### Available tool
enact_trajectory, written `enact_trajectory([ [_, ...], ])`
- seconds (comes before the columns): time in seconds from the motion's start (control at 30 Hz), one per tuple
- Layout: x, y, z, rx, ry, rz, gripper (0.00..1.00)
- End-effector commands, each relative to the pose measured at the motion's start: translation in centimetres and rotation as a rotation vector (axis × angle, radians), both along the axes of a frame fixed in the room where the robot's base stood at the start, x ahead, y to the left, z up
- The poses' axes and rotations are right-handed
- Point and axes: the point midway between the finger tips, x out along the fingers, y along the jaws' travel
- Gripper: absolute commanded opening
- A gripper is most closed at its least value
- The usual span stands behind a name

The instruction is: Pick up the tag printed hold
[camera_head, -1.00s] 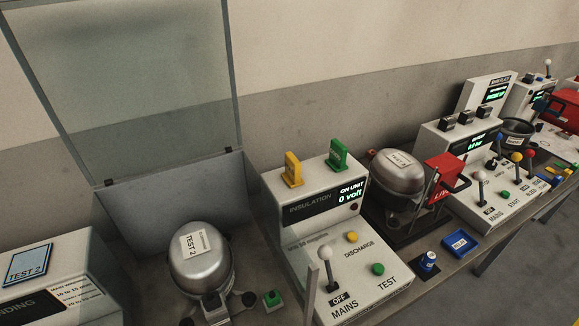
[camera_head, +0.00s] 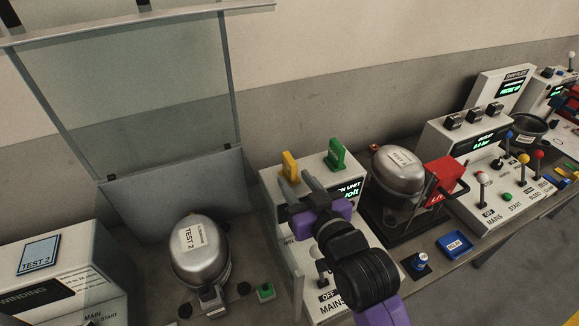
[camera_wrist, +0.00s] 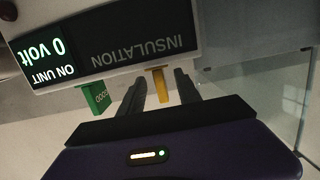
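A yellow tag (camera_head: 290,166) stands upright on top of the insulation unit (camera_head: 268,206); its print is not readable. A green tag (camera_head: 337,154) stands to its right, and in the wrist view the green tag (camera_wrist: 98,97) carries lettering that looks like GOOD. My gripper (camera_head: 295,181) is open at the unit's upper front, close to the yellow tag. In the wrist view, the yellow tag (camera_wrist: 160,88) shows between the two spread fingers, with a gap on each side. My gripper hides part of the unit's display and panel.
A silver compressor (camera_head: 201,252) under a raised clear lid (camera_head: 130,100) is at the left. Another compressor (camera_head: 398,170) with a red clamp (camera_head: 441,180) is at the right. A blue tray (camera_head: 455,244) lies in front.

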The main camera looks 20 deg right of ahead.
Motion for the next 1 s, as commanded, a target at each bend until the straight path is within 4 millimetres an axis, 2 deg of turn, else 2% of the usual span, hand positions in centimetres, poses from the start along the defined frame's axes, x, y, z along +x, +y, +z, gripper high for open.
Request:
enact_trajectory([
  [0.27, 2.8, -0.1, -0.2, 0.000, 0.003, 0.000, 0.40],
  [0.47, 5.6, -0.2, 0.1, -0.002, 0.002, 0.000, 0.40],
  [0.6, 7.0, -0.2, -0.5, -0.001, 0.003, 0.000, 0.40],
  [0.9, 7.4, -0.2, -0.7, 0.000, 0.002, 0.000, 0.40],
  [1.0, 7.4, -0.2, -0.7, 0.000, 0.002, 0.000, 0.22],
])
